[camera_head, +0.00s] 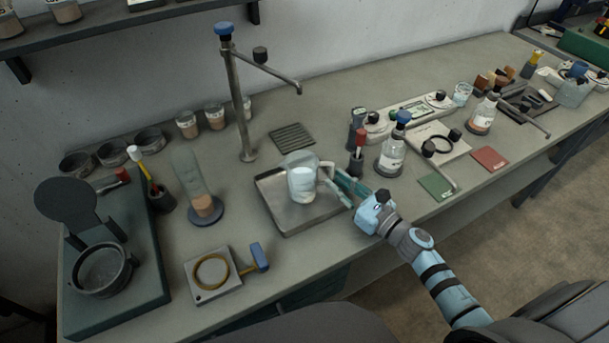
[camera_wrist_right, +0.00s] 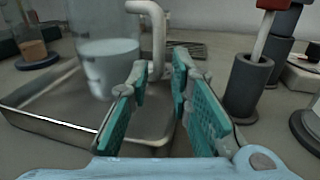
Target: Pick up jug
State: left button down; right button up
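The jug (camera_head: 300,179) is a clear vessel with white contents. It stands upright on a metal tray (camera_head: 275,220), its pale handle (camera_head: 326,168) on the right side. In the right wrist view the jug (camera_wrist_right: 108,62) is at the left, with its handle (camera_wrist_right: 158,40) just beyond the fingers. My right gripper (camera_head: 340,186) comes in from the right beside the handle. In the right wrist view its teal fingers (camera_wrist_right: 160,82) are apart, with a gap between them and nothing visibly gripped. Whether a finger touches the handle I cannot tell. My left gripper is not in view.
A tap-like metal stand (camera_head: 243,110) rises behind the tray. A red-handled tool in a dark holder (camera_head: 355,166) and a blue-capped flask (camera_head: 391,156) stand close to the right gripper. The counter between tray and ring plate (camera_head: 211,273) is mostly clear.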

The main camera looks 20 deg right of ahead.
aim_at(331, 177)
jog(key=shift+x, duration=1.6)
grip_shut()
jog(key=shift+s+r, duration=0.1)
